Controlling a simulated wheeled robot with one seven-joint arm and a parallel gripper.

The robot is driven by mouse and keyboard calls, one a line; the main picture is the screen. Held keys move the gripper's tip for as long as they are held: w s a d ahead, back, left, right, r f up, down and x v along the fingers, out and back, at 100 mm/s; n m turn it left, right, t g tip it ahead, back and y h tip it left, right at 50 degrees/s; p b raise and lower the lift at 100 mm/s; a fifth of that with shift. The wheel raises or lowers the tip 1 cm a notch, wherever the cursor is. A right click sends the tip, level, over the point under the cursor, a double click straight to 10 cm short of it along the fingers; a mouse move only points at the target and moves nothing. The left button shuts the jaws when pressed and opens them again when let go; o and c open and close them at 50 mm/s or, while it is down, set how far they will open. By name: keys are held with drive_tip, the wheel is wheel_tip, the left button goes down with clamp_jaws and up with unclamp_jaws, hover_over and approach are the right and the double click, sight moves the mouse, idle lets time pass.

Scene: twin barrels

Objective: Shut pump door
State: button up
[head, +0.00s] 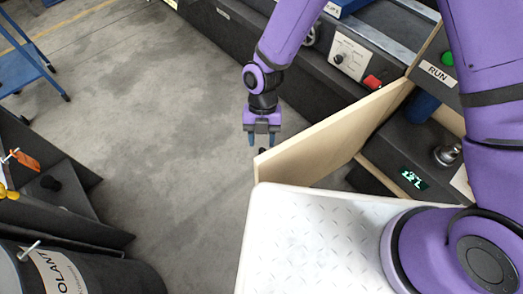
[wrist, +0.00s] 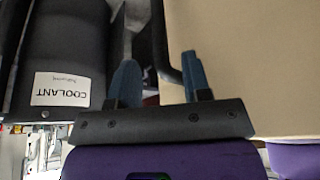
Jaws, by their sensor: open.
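The pump door, a pale wooden panel (head: 335,135), stands swung open from the dark cabinet on the right in the head view. In the wrist view the door (wrist: 250,60) fills the right side as a beige face. A small black handle (head: 262,151) sits near its free edge. In the wrist view a dark bar, seemingly this handle (wrist: 163,45), runs between the blue fingers. My gripper (head: 261,141) is open, fingers down, at the door's free edge, beside the handle. Whether a finger touches the door or handle I cannot tell.
Behind the door is a compartment with a green display (head: 413,179) and a metal knob (head: 447,154). A white tread-plate top (head: 310,235) lies in front. A coolant barrel (wrist: 65,50) shows in the wrist view. Grey floor (head: 165,110) is clear on the left.

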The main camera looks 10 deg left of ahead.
drive_tip(key=shift+x, duration=2.5)
clamp_jaws()
